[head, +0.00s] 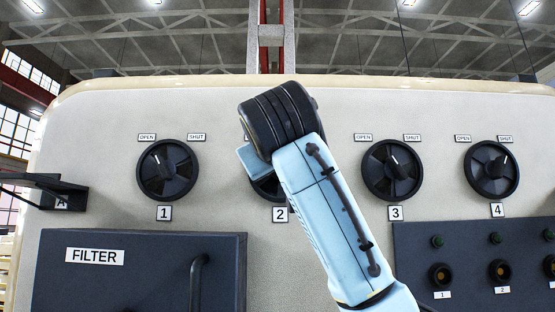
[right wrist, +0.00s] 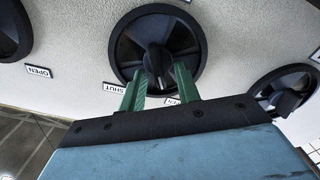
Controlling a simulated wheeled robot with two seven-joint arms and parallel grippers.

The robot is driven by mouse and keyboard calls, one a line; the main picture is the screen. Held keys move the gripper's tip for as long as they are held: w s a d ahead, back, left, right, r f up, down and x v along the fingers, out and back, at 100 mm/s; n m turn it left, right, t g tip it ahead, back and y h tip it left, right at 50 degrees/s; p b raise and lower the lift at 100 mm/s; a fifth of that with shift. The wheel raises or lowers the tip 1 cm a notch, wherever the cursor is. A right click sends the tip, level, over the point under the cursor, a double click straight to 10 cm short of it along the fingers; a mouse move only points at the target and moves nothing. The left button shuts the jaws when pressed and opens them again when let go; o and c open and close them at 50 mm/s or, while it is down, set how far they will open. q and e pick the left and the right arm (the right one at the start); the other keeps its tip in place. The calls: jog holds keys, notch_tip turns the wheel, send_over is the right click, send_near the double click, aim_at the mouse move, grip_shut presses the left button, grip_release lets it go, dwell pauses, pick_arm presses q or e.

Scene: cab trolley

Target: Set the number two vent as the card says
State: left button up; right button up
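The number two vent (head: 262,186) is a round black dial, mostly hidden behind my right arm in the head view; its "2" plate (head: 280,214) shows below. In the right wrist view the vent (right wrist: 125,48) appears upside down, with its knob (right wrist: 157,62) roughly upright in the picture, its end towards the label side. The SHUT label (right wrist: 115,88) is readable; the other label (right wrist: 173,101) is mostly hidden. My right gripper (right wrist: 158,72) is open, its green fingers either side of the knob's end; contact cannot be told. My left gripper is not in view. No readable card shows.
Vent 1 (head: 168,185) is to the left; vents 3 (head: 391,184) and 4 (head: 491,184) are to the right. Below are the FILTER panel (head: 150,285) with a handle and a dark button panel (head: 470,235).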

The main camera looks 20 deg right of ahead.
grip_shut()
jog(key=shift+m, duration=0.3)
jog(key=shift+s+d+r+m+b, duration=0.15)
jog(key=shift+m+b, duration=0.45)
jog(key=shift+m, duration=1.3)
jog(key=shift+d+f+m+b, duration=0.15)
jog(key=shift+m+b, duration=0.4)
jog(key=shift+m, duration=1.35)
jog(key=shift+s+d+r+m+b, duration=0.15)
jog(key=shift+m+b, duration=0.45)
jog(key=shift+m, duration=1.3)
jog(key=shift+o, duration=0.3)
grip_release()
